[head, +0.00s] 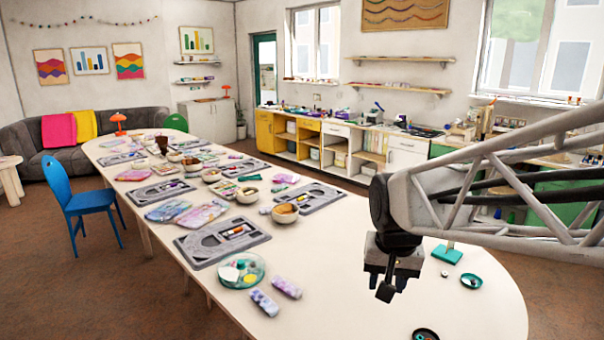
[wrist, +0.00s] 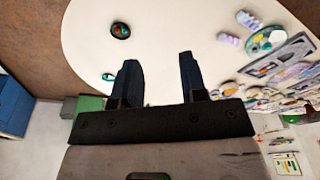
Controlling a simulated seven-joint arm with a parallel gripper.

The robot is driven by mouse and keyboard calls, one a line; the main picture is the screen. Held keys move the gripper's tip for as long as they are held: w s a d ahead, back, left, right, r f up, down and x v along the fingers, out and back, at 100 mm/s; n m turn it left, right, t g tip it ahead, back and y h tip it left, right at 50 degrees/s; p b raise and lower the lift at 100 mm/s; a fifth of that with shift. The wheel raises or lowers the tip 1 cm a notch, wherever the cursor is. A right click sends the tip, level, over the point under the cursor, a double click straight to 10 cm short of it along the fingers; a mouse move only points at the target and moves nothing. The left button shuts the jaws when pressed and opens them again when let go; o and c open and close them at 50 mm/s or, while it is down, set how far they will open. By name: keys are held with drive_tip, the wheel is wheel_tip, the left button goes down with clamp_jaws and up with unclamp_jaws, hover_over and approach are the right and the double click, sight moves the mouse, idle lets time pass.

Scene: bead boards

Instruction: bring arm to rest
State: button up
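My gripper (head: 384,290) hangs above the near right part of the long white table (head: 350,270) in the head view. In the wrist view my gripper (wrist: 158,78) shows two dark fingers set well apart, with only bare table between them. It is open and empty. My arm reaches in from the right of the head view.
Grey bead boards (head: 222,243) and bowls (head: 286,213) cover the table's middle and far parts. A clear round tray (head: 241,270) and two purple packets (head: 264,303) lie left of my gripper. A teal dish (head: 471,281) and a dark round dish (head: 425,335) sit near the right end.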

drive_tip(key=s+d+f+n, duration=0.1)
drive_tip(key=s+d+n, duration=0.1)
drive_tip(key=s, duration=1.3)
drive_tip(key=shift+s+d+f+t, duration=0.2)
drive_tip(key=shift+d+f+t, duration=0.1)
drive_tip(key=shift+d, duration=0.1)
